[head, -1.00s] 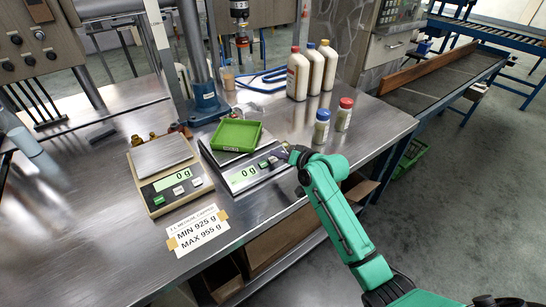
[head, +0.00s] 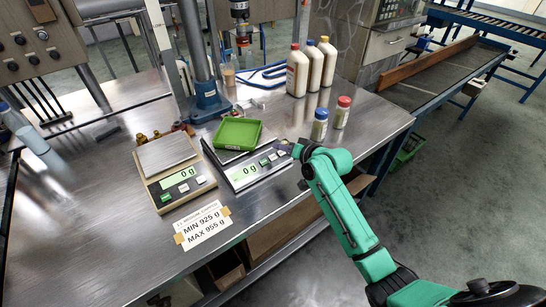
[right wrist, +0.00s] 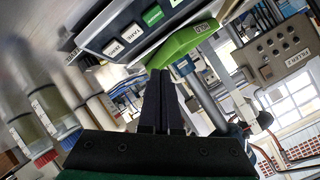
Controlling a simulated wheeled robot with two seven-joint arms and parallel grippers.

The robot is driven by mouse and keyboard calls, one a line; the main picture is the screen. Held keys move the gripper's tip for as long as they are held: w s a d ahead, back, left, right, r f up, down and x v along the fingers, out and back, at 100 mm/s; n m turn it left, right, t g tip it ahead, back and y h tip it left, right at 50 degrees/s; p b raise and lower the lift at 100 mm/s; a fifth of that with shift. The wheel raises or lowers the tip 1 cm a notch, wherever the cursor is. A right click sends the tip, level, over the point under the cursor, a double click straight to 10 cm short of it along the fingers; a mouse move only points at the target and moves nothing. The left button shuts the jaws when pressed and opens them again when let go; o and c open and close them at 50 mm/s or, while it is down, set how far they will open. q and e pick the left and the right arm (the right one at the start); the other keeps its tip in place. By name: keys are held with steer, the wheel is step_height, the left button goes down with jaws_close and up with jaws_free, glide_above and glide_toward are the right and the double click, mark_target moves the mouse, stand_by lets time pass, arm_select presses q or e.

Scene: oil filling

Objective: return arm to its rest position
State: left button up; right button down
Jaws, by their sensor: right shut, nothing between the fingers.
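My right arm comes in from the lower right in the head view. Its gripper (head: 289,148) is at the right end of the grey scale (head: 246,172), whose display reads 0 g. In the right wrist view the dark fingers (right wrist: 160,92) are together and empty, pointing toward the green tray (right wrist: 186,45) and the scale's button panel. In the head view the tray (head: 237,134) sits on the grey scale. I cannot tell whether the gripper touches the scale. My left gripper does not show.
A beige scale (head: 167,153) reading 0 g stands to the left. A blue-capped jar (head: 319,127) and a red-capped jar (head: 341,115) stand close behind my gripper. Several white bottles (head: 297,75) stand farther back. Bare steel table (head: 95,215) lies at left.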

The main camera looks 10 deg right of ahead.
steer(key=shift+n+g+h, duration=0.3)
steer(key=shift+n+g, duration=0.5)
steer(key=s+f, duration=0.2)
steer(key=s, duration=0.1)
steer(key=s+f, duration=0.2)
steer(key=shift+s+a, duration=0.15)
steer(key=shift+s, duration=0.05)
steer(key=s+f, duration=0.1)
steer(key=s, duration=0.2)
steer(key=s+d+f+n+g+h, duration=0.1)
steer(key=s, duration=0.2)
steer(key=s+f+g, duration=0.1)
steer(key=s, duration=0.2)
steer(key=shift+d+f+n, duration=0.15)
steer(key=shift+f+n, duration=0.2)
steer(key=shift+n, duration=0.05)
steer(key=s+d+f+n+g+h, duration=0.1)
steer(key=s+d+g+h, duration=0.15)
steer(key=s, duration=0.55)
steer(key=s+d+f+n+g+h, duration=0.1)
steer(key=s+d+g, duration=0.15)
steer(key=s, duration=0.55)
step_height(320, 180, down, 21)
steer(key=s, duration=0.2)
steer(key=s+d+f+g, duration=0.2)
steer(key=s+d+f, duration=0.1)
steer(key=s+f, duration=1.2)
steer(key=shift+s+d+f, duration=0.2)
steer(key=shift+s+f, duration=0.1)
steer(key=shift+s, duration=0.65)
